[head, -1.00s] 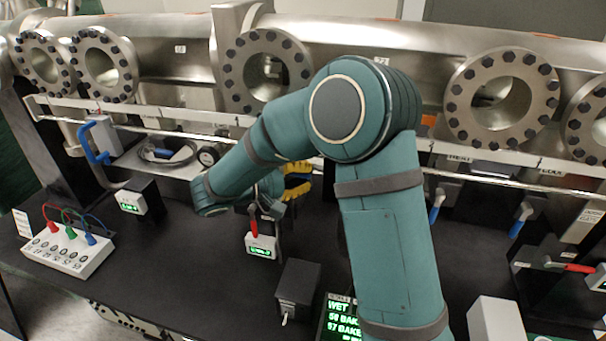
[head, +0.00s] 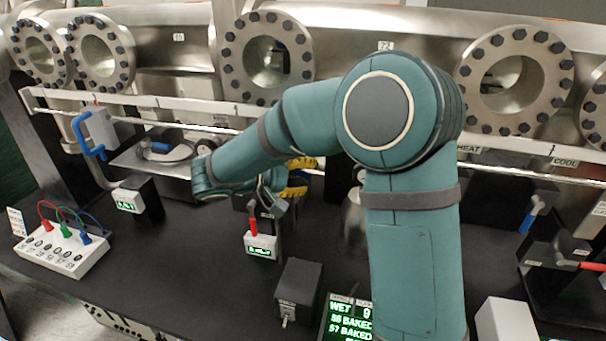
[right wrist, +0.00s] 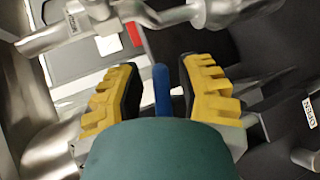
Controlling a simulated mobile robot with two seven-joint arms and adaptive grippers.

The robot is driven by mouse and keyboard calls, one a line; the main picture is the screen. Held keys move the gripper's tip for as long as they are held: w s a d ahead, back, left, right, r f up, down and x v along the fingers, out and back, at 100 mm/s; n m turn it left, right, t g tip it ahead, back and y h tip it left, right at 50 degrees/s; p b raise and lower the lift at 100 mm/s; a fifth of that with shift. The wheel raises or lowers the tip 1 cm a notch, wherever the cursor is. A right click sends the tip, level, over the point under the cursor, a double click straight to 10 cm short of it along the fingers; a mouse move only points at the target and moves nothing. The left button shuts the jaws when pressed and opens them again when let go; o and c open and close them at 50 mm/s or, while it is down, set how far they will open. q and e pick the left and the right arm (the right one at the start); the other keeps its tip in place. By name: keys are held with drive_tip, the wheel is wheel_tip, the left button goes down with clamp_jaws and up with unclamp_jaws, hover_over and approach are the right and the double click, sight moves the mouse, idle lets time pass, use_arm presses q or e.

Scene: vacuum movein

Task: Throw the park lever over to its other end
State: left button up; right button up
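My right gripper (head: 299,177) has yellow-padded fingers and reaches over the bench below the pipe row in the head view. In the right wrist view its two fingers (right wrist: 160,84) are apart, with an upright blue handle (right wrist: 162,92) between them and gaps on both sides. I cannot read a label that names this handle as the park lever. Its base is hidden behind my wrist, and my forearm and fingers cover it in the head view. My left gripper is not in view.
A red-handled lever (head: 253,227) stands by a small green display. A blue lever (head: 531,214) and a red lever (head: 579,265) are at the right. A socket box (head: 62,255) with coloured leads sits at the left. Flanged pipes (head: 266,60) run along the back.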

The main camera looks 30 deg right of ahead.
idle(0.3)
drive_tip(key=v, duration=1.2)
